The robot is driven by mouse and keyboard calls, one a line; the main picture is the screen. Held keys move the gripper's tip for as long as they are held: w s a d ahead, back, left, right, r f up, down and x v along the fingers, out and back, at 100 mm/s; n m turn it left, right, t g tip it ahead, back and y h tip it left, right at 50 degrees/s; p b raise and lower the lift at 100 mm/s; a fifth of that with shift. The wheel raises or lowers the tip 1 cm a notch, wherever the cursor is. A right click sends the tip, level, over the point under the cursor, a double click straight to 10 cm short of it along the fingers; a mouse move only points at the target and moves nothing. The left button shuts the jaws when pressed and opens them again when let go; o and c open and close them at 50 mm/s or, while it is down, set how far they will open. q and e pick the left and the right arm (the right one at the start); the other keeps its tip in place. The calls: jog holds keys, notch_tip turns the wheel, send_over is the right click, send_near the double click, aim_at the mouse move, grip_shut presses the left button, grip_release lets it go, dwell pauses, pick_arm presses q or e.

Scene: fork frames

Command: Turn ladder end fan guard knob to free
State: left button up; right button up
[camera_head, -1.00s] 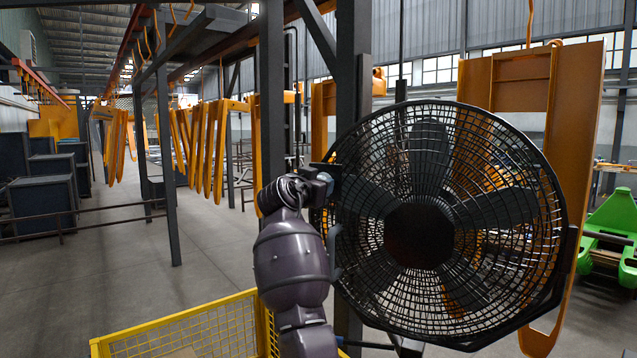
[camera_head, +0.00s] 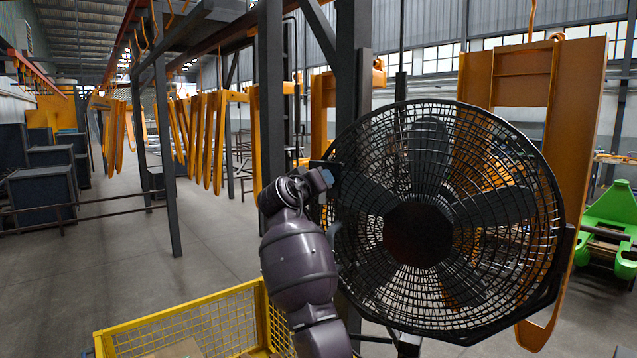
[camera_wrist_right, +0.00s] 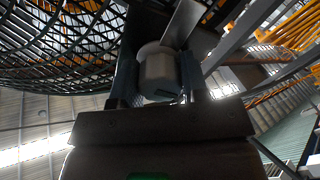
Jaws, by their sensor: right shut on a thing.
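The large black fan (camera_head: 440,220) with its round wire guard stands upright in the right half of the head view. My right arm reaches up to the guard's left edge, and its gripper (camera_head: 322,180) is at the upper left of the rim. In the right wrist view the pale grey round knob (camera_wrist_right: 160,72) sits between the two dark fingers of my right gripper (camera_wrist_right: 158,85), beside the guard wires. The gripper is shut on the knob. In the head view the knob is too small or hidden to make out. My left gripper is not in view.
A dark steel post (camera_head: 352,80) stands just behind the fan's left side. A yellow mesh basket (camera_head: 190,322) is low in front, left of my arm. Orange frames (camera_head: 575,130) hang behind the fan. A green machine (camera_head: 610,215) is at right. The floor at left is open.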

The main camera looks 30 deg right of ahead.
dwell(0.4)
jog(key=o, duration=0.9)
jog(key=shift+a, duration=0.1)
jog(key=b+v, duration=0.2)
jog(key=v, duration=0.8)
jog(key=shift+s+a+r+b, duration=0.1)
jog(key=shift+s+a+b, duration=0.1)
jog(key=shift+a+b, duration=0.1)
